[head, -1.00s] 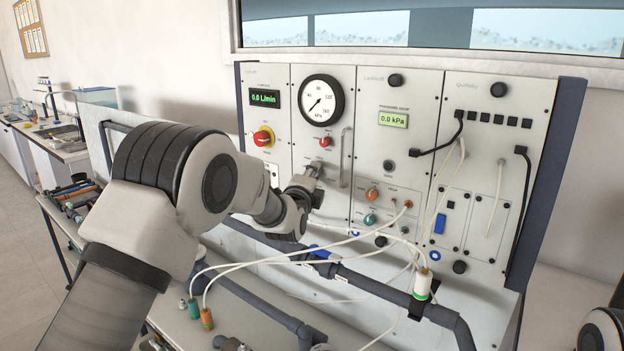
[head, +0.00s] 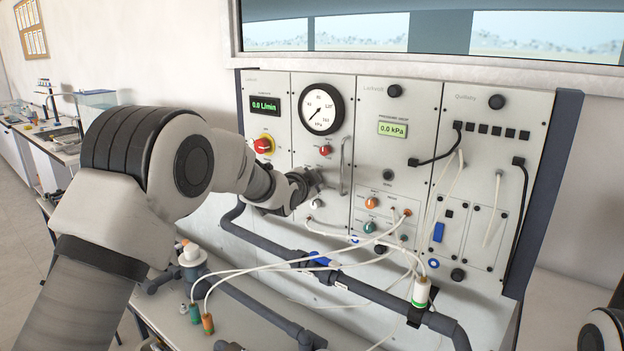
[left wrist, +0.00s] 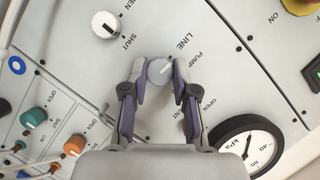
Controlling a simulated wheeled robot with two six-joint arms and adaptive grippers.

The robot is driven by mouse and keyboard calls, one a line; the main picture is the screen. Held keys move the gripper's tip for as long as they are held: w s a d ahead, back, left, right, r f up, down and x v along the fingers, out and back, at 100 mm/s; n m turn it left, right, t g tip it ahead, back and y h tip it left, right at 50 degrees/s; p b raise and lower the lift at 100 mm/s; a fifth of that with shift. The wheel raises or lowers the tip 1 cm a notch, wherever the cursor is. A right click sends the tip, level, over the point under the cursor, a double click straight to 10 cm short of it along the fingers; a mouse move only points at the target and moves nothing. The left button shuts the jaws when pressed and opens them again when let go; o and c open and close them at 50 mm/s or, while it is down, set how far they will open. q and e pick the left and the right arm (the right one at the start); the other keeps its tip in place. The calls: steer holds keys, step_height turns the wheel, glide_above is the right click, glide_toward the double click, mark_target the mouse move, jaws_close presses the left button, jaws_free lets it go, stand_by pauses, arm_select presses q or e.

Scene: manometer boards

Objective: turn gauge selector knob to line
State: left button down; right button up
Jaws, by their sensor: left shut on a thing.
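The grey selector knob (left wrist: 159,71) sits on the light panel in the left wrist view, between the words LINE and PUMP on its right side and a SHUT label to its upper left. Its white mark points to the upper right, near LINE and PUMP; I cannot tell exactly which. My left gripper (left wrist: 160,82) is shut on this knob, one finger on each side. In the head view my left gripper (head: 309,182) is at the panel below the dial gauge (head: 322,109), and it hides the knob.
A white knob (left wrist: 105,24) is close by. The red knob (head: 325,150) and vertical handle (head: 346,165) are near my left gripper. Orange (head: 371,202) and teal (head: 370,228) knobs sit to the right. Pale hoses (head: 270,268) and a dark pipe (head: 270,240) run below.

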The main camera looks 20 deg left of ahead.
arm_select(q)
steer(key=shift+r+n, duration=0.1)
steer(key=shift+n, duration=0.3)
stand_by(0.3)
steer(key=c, duration=0.9)
jaws_free()
steer(key=shift+w, duration=0.1)
steer(key=v, duration=1.2)
steer(key=shift+w+a+r, duration=0.1)
